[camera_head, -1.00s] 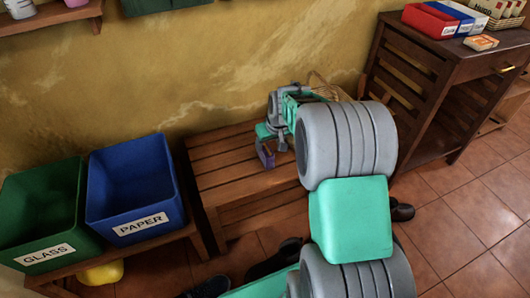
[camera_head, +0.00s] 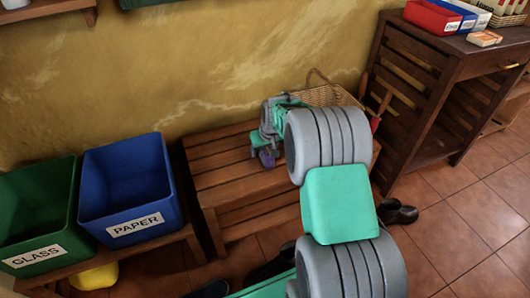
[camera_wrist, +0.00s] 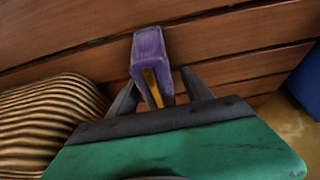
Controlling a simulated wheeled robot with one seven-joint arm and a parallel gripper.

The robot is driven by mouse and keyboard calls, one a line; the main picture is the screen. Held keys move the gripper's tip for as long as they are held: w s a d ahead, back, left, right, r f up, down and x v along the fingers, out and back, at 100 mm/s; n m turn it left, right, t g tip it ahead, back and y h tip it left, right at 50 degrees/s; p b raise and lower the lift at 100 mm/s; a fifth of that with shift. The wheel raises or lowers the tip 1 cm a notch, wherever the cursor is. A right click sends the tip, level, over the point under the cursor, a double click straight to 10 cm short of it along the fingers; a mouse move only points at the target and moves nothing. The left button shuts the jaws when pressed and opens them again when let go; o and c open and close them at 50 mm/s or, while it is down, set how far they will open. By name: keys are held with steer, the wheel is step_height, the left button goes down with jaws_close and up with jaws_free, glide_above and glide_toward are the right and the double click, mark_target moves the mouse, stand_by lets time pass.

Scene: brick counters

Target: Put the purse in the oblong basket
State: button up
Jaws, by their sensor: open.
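The small purple purse (camera_head: 267,159) is low at the front of my gripper, over the slatted wooden bench, and partly hidden in the head view. In the wrist view the purse (camera_wrist: 149,50) stands between the two dark fingers, with a yellow-orange strip on its near side. My gripper (camera_head: 260,150) points down at the bench; in the wrist view its fingers (camera_wrist: 160,82) are spread around the purse. I cannot tell whether they touch it. The wicker basket (camera_head: 322,94) with a raised handle sits on the bench's right end, partly behind my arm.
The wooden bench (camera_head: 222,177) is clear on its left. Blue PAPER bin (camera_head: 135,213) and green GLASS bin (camera_head: 38,235) stand left of it. A dark wooden cabinet (camera_head: 440,70) stands at right. Dark shoes (camera_head: 398,213) lie on the floor.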

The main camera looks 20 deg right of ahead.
steer(key=shift+f, duration=0.15)
jaws_close()
stand_by(0.8)
